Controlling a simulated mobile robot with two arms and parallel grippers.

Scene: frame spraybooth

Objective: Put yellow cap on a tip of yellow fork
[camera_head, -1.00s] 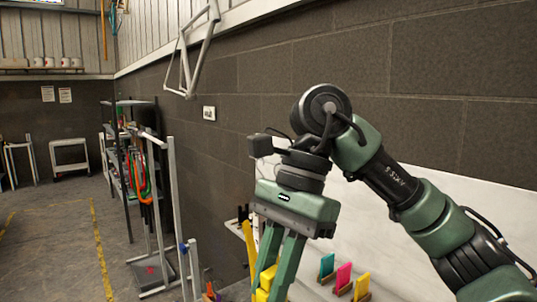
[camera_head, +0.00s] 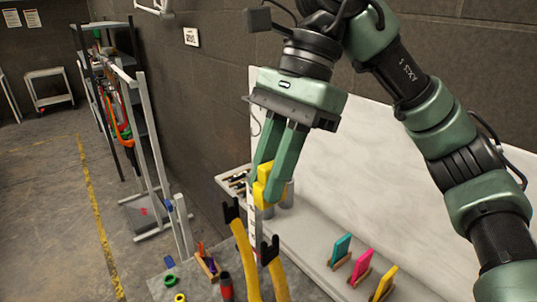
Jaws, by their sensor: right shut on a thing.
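My right gripper (camera_head: 268,183) points down, with its green fingers shut on a small yellow block-like piece that looks like the yellow cap (camera_head: 262,192). The yellow fork (camera_head: 243,255) stands at the bottom of the view, with two yellow legs ending upward in black tips. One black tip (camera_head: 231,211) is left of and lower in the picture than the cap. The other black tip (camera_head: 269,250) is below the cap. The cap appears apart from both tips; the depth between them is hard to judge. The fork's lower part is cut off. My left gripper is not in view.
A grey bench along the wall holds teal (camera_head: 341,249), pink (camera_head: 361,267) and yellow (camera_head: 384,284) cards in small stands. A green ring (camera_head: 170,281) and a red cylinder (camera_head: 226,286) lie near the fork. A metal rack (camera_head: 150,150) stands left.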

